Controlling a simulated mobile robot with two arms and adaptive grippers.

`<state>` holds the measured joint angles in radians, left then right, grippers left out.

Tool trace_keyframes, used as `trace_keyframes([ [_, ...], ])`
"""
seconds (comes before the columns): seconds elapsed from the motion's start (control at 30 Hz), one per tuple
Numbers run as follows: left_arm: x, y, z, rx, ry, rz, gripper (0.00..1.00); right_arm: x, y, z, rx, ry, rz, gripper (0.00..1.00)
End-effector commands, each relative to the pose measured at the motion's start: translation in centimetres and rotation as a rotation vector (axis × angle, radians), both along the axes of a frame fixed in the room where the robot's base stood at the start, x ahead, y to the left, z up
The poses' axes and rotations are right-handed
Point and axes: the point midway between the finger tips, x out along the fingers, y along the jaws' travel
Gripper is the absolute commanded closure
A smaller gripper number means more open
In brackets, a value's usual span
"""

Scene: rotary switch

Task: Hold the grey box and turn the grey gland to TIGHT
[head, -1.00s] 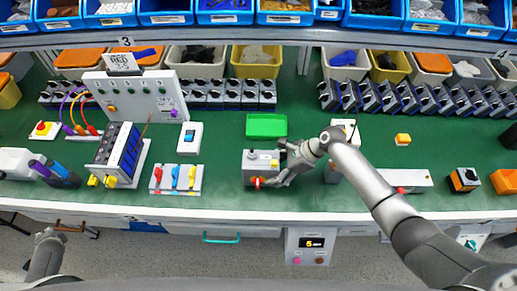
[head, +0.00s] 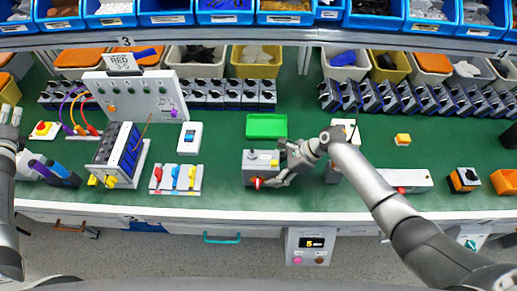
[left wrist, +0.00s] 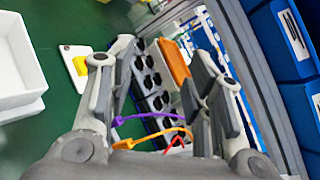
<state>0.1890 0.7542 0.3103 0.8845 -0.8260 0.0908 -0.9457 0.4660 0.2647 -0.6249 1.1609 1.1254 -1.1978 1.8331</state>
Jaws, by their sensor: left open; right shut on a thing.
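The grey box (head: 262,165) stands on the green bench, near its front edge, in the head view. My right gripper (head: 284,166) is shut on the box's right side. My left gripper is at the far left of the bench, well away from the box. In the left wrist view my left gripper (left wrist: 158,62) is open, with nothing between its fingers.
A green tray (head: 267,126) lies behind the box. A panel with colored switches (head: 176,179) and a white blue-switch unit (head: 190,138) stand to its left. A white control panel (head: 137,96) with cables is further left. Green bench is bare just left of the box.

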Motion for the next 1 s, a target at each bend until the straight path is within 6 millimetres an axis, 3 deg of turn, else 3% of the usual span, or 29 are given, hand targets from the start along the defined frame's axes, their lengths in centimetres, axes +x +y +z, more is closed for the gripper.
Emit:
trace_keyframes([
  [0.03,1.8,-1.7,1.1,0.029,-0.008,-0.064,0.54,-0.2,-0.1,-0.3,-0.006,0.004,0.003,0.62],
  [0.2,6.7,-7.9,4.2,0.129,-0.016,-0.276,0.54,-0.2,-0.1,-0.3,-0.006,0.004,0.003,0.62],
  [0.37,10.4,-14.5,6.8,0.233,-0.020,-0.481,0.54,-0.3,-0.1,-0.4,-0.006,0.005,0.004,0.62],
  [0.5,12.9,-20.9,8.8,0.329,-0.017,-0.666,0.54,-0.3,-0.1,-0.4,-0.006,0.005,0.004,0.62],
  [0.73,15.0,-32.0,10.6,0.493,0.006,-0.976,0.54,-0.3,-0.1,-0.4,-0.007,0.005,0.003,0.62],
  [1.0,15.2,-45.5,9.9,0.652,0.048,-1.330,0.54,-0.3,-0.1,-0.4,-0.007,0.005,0.003,0.62],
])
